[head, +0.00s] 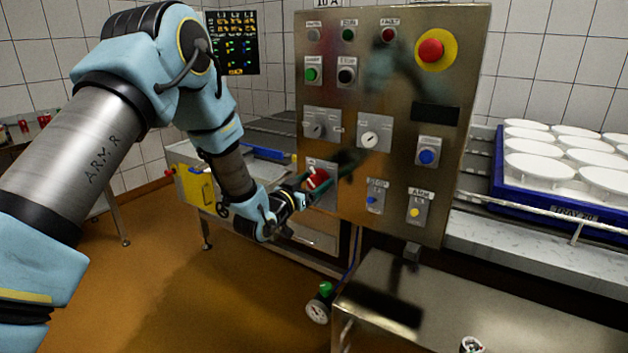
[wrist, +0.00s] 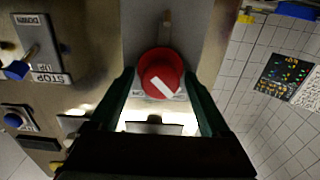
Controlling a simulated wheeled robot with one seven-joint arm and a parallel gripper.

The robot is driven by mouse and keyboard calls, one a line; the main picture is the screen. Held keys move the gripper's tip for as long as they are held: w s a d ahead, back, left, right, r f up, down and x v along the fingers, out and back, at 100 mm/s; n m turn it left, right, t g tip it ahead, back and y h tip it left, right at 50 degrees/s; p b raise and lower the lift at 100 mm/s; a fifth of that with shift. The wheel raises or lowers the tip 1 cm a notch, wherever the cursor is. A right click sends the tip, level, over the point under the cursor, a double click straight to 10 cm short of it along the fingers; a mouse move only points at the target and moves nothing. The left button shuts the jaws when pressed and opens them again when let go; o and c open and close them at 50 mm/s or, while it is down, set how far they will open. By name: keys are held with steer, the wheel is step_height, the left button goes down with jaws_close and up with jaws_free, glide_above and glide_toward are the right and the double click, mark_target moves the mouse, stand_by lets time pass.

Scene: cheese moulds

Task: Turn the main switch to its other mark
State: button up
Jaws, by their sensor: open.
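The main switch is a red rotary knob (head: 318,178) on a grey plate, low at the left of the steel control panel (head: 395,75). In the wrist view the red knob (wrist: 162,72) is ahead of me, with a white bar slanting from upper left to lower right. Lettering on its plate is partly hidden. My gripper (head: 303,194) is at the knob, pointing at the panel. In the wrist view my gripper (wrist: 160,78) is open, with one dark green finger at each side of the knob. I cannot tell whether the fingers touch it.
Other controls sit close by: a selector switch (head: 316,127) above, a blue switch (head: 374,196) to the right, and a red emergency button (head: 431,50) at top right. A blue tray (head: 497,185) of white moulds stands right. A steel surface (head: 440,300) lies below the panel.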

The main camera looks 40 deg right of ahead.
steer(key=shift+c, duration=0.3)
steer(key=c, duration=1)
steer(key=shift+o, duration=0.2)
